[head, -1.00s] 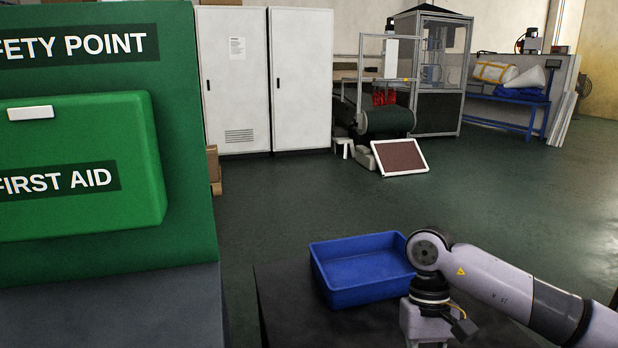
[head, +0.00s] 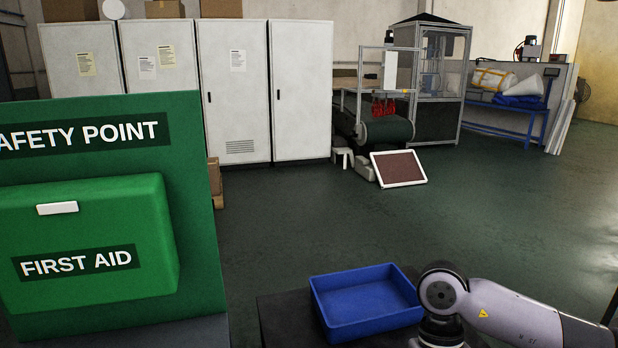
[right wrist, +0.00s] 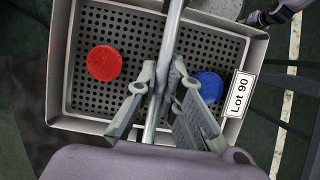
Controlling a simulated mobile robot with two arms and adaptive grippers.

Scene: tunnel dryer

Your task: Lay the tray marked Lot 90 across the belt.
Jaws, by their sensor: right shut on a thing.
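The tray marked Lot 90 (right wrist: 61,75) is a grey, perforated tray with raised walls, seen from above in the right wrist view. Its white Lot 90 label (right wrist: 238,94) is on the right side. A red disc (right wrist: 106,63) and a blue disc (right wrist: 208,88) lie in it. My right gripper (right wrist: 163,88) is shut on the metal bar (right wrist: 172,40) that runs over the tray. In the head view the dark green belt (head: 388,131) is far off, right of the white cabinets. My right gripper and the tray are outside the head view. My left gripper is not seen.
A green first aid stand (head: 95,215) is close on the left. A blue bin (head: 366,303) is in front below. A framed brown panel (head: 398,168) leans on the floor before the belt. The green floor (head: 300,220) between is clear.

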